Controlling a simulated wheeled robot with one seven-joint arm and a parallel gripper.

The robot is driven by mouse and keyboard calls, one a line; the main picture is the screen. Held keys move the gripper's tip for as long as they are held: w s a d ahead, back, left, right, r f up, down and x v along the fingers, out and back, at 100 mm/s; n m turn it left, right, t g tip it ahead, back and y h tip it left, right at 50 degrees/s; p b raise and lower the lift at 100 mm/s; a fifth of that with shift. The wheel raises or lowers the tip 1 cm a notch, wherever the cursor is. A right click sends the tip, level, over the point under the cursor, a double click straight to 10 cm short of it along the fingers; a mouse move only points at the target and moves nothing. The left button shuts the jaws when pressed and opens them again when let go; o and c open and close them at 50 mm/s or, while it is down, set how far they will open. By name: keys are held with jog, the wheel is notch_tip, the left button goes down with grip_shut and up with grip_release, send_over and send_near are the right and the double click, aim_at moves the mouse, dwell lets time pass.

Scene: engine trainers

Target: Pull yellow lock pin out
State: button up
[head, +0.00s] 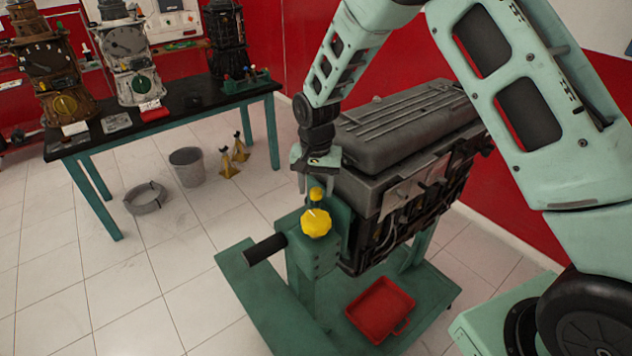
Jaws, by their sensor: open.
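A small yellow lock pin (316,194) stands at the top of the green engine stand's head (328,255), just above a larger round yellow knob (316,223) with a white mark. My gripper (314,180) points down directly over the small yellow pin, its fingers open and close to the pin's top. Whether the fingers touch or straddle the pin is too small to tell. The pin's lower part is hidden behind the knob and the stand.
A grey engine (410,125) is mounted on the stand beside my gripper. A red tray (381,308) lies on the stand's base, and a black handle (265,248) sticks out left. A black-topped workbench (190,103), a bucket (187,167) and yellow jack stands (234,155) are farther left.

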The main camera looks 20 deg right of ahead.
aim_at(316, 189)
jog(key=shift+f, duration=0.1)
grip_shut()
notch_tip(316, 189, up, 4)
jog(key=shift+r+p, duration=0.25)
jog(key=shift+p, duration=0.5)
jog(key=shift+w, duration=0.1)
grip_release()
